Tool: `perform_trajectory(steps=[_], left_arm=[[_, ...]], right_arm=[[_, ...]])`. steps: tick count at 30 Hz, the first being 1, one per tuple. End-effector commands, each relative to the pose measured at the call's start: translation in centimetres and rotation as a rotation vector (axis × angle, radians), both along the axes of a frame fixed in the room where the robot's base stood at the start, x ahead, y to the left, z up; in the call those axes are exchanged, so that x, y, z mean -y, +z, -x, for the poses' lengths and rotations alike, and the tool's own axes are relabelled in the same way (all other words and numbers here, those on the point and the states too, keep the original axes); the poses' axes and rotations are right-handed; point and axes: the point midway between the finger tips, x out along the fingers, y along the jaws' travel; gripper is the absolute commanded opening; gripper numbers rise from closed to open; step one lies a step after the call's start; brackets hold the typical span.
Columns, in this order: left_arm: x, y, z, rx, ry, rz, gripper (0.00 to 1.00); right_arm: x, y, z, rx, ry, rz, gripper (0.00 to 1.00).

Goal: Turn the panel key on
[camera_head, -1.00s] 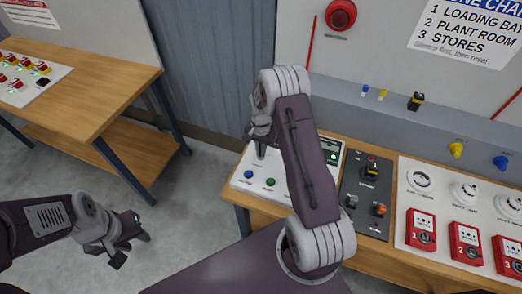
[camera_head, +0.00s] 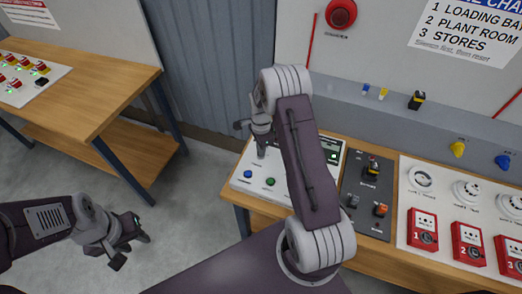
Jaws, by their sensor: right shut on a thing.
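The white panel (camera_head: 243,187) lies on the right wooden bench, with a blue button (camera_head: 247,174), a green button (camera_head: 270,181) and a small lit display (camera_head: 332,155). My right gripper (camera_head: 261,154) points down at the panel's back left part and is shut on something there. The panel key is hidden by the gripper, so I cannot see which way it points. My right forearm covers the middle of the panel. My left gripper (camera_head: 131,250) is open and empty, low over the floor at the left, away from both benches.
A dark control plate (camera_head: 352,222) and a white board with red call points (camera_head: 422,230) lie right of the panel. A grey ledge (camera_head: 340,105) runs behind. Another bench (camera_head: 120,85) stands at the left. Open floor lies between the benches.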

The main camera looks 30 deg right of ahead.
Motion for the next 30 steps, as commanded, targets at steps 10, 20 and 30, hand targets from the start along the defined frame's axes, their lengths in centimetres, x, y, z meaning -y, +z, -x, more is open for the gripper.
perform_trajectory(steps=[10, 20, 30], left_arm=[[0.0, -0.17, 0.0, 0.0, 0.0, 0.0, 0.36], [0.0, -0.21, 0.0, 0.0, 0.0, 0.0, 0.36], [0.0, -0.2, 0.0, 0.0, 0.0, 0.0, 0.36]], right_arm=[[0.08, 0.24, -0.26, 0.008, -0.206, 0.002, 0.0], [0.1, 0.3, -0.31, 0.009, -0.283, 0.002, 0.0], [0.1, 0.33, -0.36, 0.011, -0.291, 0.003, 0.0]])
